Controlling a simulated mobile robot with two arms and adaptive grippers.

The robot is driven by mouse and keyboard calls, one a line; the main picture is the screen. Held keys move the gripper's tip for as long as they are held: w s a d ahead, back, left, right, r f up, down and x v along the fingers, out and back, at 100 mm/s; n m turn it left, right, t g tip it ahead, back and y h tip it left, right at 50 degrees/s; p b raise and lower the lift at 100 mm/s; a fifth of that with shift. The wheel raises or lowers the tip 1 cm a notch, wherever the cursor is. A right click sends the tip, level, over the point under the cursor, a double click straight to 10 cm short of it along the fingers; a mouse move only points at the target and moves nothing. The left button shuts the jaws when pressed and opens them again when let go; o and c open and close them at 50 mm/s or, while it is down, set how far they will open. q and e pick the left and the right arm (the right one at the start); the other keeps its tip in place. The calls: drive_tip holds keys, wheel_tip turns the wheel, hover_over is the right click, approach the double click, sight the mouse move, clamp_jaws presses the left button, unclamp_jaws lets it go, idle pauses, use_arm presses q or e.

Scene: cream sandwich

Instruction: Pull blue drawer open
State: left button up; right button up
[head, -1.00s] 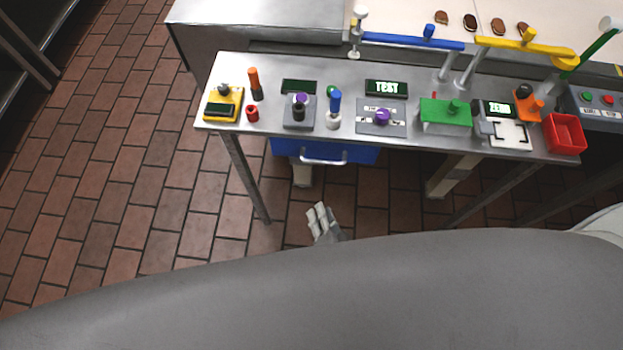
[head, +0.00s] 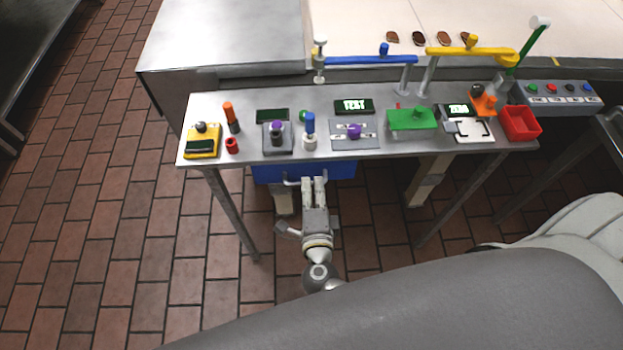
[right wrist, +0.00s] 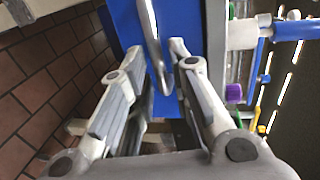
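The blue drawer (head: 340,170) hangs under the front of the steel table and looks closed. Its metal handle (head: 291,181) shows at the drawer's front, partly hidden by my right gripper (head: 314,184). In the right wrist view the blue drawer front (right wrist: 190,25) fills the top middle. The curved handle (right wrist: 153,40) lies between the two fingertips of my right gripper (right wrist: 158,52). The fingers are apart, and a gap shows on the handle's right side; contact on the left cannot be told. My left gripper is not in view.
The steel table (head: 225,105) carries several small devices, including a yellow box (head: 203,147), a green block (head: 412,119) and a red bin (head: 520,123). Table legs (head: 232,212) stand on both sides of the drawer. Tiled floor in front is clear.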

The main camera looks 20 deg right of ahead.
drive_tip(key=shift+x, duration=1.4)
drive_tip(key=shift+c, duration=0.4)
clamp_jaws()
